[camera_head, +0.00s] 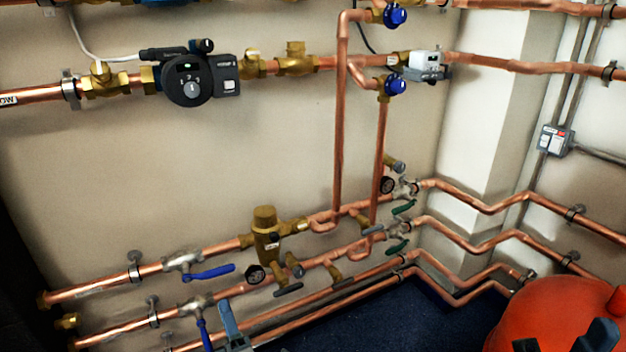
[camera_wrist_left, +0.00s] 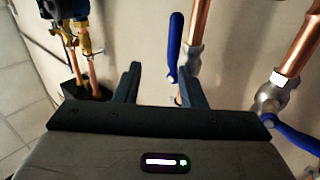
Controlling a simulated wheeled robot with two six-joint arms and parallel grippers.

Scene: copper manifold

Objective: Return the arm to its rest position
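My left gripper (camera_head: 230,326) shows at the bottom of the head view, just right of a blue lever handle (camera_head: 204,335) on the lower pipes. In the left wrist view its two fingers (camera_wrist_left: 160,78) stand apart with nothing clamped between them. A blue lever handle (camera_wrist_left: 174,42) shows beyond and close to the right finger; I cannot tell whether they touch. My right gripper (camera_head: 562,340) shows only as two dark fingertips at the bottom right, apart, in front of the red vessel. Most of both arms is out of view.
Copper pipes (camera_head: 110,280) run along the wall, with a second blue lever (camera_head: 210,272) and a brass valve (camera_head: 266,236). A pump (camera_head: 190,82) sits on the upper pipe. A red vessel (camera_head: 560,300) stands at the right. Dark blue floor (camera_head: 400,318) lies open between.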

